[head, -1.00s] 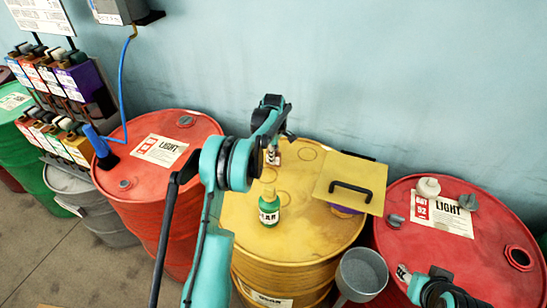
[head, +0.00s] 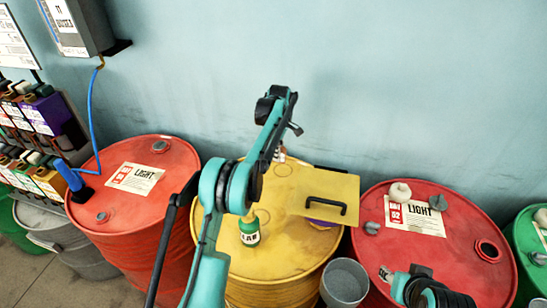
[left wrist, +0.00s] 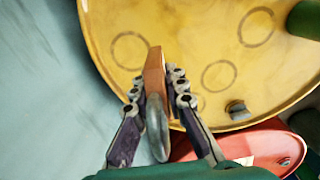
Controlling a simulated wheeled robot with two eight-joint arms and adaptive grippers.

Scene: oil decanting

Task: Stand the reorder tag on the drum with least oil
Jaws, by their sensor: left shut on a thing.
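My left gripper (left wrist: 158,98) is shut on a thin orange-brown piece with a rounded grey part (left wrist: 156,125), seen edge-on in the left wrist view. It appears to be the reorder tag; its face is hidden there. The gripper holds it above the back part of the yellow drum (head: 270,225). In the head view my arm largely hides the gripper, and only a small bit of the tag shows past the arm. Red drums stand left (head: 120,210) and right (head: 440,250) of the yellow one.
The yellow drum carries a green-labelled bottle (head: 249,230) and a yellow plate with a black handle (head: 325,195). A grey bucket (head: 345,282) stands in front. Caps and a label lie on the right red drum. A green drum (head: 530,250) stands far right.

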